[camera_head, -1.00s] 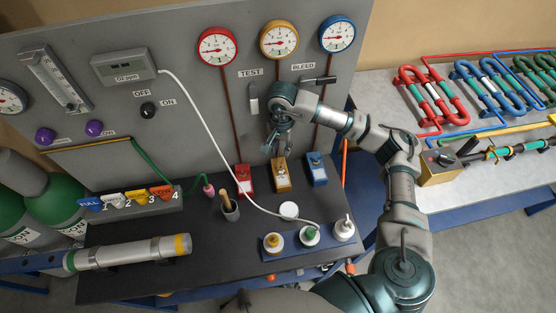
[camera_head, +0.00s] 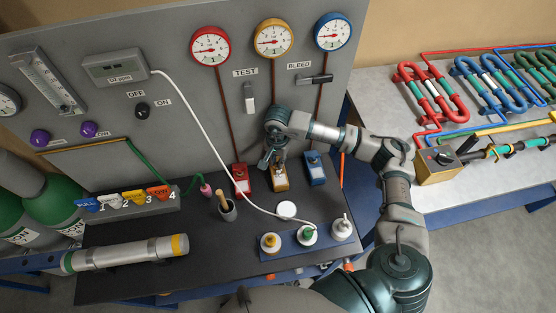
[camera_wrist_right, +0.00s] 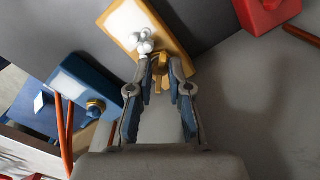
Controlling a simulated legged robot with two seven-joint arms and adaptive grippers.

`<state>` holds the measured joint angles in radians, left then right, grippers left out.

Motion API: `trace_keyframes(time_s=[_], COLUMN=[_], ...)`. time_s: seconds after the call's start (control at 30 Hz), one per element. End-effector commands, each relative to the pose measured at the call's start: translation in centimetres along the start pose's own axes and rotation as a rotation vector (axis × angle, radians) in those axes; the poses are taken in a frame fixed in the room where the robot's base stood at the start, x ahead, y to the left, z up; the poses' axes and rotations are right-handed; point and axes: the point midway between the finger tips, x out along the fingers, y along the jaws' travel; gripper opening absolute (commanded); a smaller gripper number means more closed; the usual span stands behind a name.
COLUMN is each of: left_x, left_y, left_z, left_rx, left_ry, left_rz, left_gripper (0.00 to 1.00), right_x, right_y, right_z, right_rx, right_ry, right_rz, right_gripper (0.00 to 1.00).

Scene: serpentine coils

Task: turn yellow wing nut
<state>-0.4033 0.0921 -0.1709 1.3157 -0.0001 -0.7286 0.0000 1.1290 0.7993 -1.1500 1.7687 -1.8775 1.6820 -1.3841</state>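The yellow block (camera_head: 280,182) stands between a red block and a blue block at the foot of the grey panel. It also shows in the right wrist view (camera_wrist_right: 120,18), with a silver knobbed piece (camera_wrist_right: 146,43) and a brass fitting (camera_wrist_right: 187,62) on it. I cannot tell surely which of these is the wing nut. My right gripper (camera_head: 274,160) is just above the yellow block, pointing down. In the wrist view its fingertips (camera_wrist_right: 161,62) are a little apart, close to both pieces, with no clear grip. My left gripper is not in view.
The red block (camera_head: 241,178) and blue block (camera_head: 315,168) stand close on either side. A cup with a handle (camera_head: 227,208) and a blue tray (camera_head: 292,252) with bottles are in front. A white cable crosses the bench. Gauges and levers are on the panel above.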

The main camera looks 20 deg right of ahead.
Motion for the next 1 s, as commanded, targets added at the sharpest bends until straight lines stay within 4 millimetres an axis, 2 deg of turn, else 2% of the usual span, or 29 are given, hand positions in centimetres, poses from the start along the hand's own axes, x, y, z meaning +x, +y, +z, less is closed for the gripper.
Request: trace_keyframes(time_s=[0.2,0.47,1.0], left_x=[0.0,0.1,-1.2], left_y=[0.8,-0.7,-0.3], left_z=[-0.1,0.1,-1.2], left_rx=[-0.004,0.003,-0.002], left_ry=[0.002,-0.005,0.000], left_rz=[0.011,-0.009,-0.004], left_gripper=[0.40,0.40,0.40], right_x=[0.1,0.1,0.1], right_y=[0.4,0.3,-0.3], right_z=[-0.1,0.1,0.2], right_rx=[0.008,0.054,0.466], right_ry=[0.009,0.001,0.005], right_rz=[0.020,0.014,0.013], right_gripper=[0.00,0.00,0.00])
